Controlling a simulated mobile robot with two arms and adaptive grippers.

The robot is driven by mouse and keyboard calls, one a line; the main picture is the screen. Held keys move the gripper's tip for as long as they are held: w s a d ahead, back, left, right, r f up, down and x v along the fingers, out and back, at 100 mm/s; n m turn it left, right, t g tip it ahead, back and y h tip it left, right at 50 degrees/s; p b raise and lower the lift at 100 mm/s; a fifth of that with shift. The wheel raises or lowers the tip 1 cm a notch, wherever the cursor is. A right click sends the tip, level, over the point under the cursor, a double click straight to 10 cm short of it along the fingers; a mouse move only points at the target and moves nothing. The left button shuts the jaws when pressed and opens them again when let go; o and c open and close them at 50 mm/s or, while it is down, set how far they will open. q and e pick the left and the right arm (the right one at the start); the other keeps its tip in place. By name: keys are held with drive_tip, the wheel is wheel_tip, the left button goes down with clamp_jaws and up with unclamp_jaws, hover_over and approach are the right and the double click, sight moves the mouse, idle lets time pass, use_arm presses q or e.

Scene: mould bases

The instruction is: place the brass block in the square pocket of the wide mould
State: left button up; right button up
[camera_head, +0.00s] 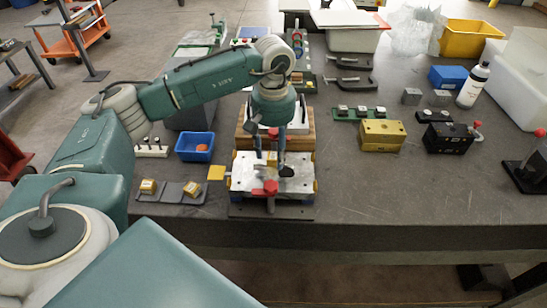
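My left gripper (270,156) points down over a silver-white plate-like mould (244,182) in the middle of the table. Its fingers look apart, with no block seen between them. I cannot tell whether the fingertips touch the plate. The gripper hides part of the plate, so its pockets are not clear. Two small brass-coloured blocks, one on the left (148,186) and one on the right (192,188), sit on grey pads left of the plate. A larger brass-yellow block (382,136) stands to the right. I cannot tell which is the named brass block. My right gripper is not in view.
A red clamp (266,188) is at the plate's front. A blue bin (195,147) stands to the left. A black block (448,138), a white bottle (473,85) and a red-knobbed stand (530,165) are on the right. The front right of the table (400,200) is clear.

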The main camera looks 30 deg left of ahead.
use_arm(q)
drive_tip(key=shift+r, duration=0.1)
clamp_jaws()
